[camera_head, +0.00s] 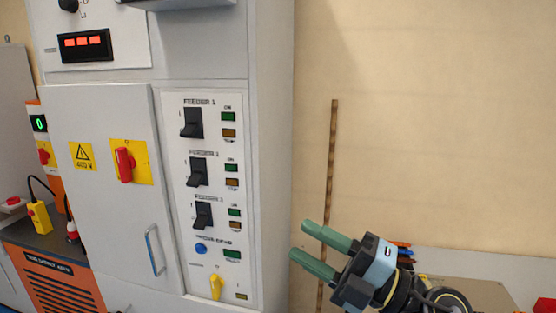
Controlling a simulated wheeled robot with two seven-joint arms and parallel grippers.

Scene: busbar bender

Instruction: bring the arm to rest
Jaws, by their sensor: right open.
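My right gripper (308,242) is at the lower right of the head view. Its two green fingers point to the upper left and stand apart, with nothing between them. It is in front of the beige wall, to the right of the grey cabinet (268,150), and looks clear of it. My left gripper is not in view.
The cabinet has a panel with black feeder switches (193,122), a red rotary switch (124,164) and a door handle (155,250). A brown rod (332,150) stands upright by the wall, partly behind my right gripper. An orange unit (50,278) is at the lower left.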

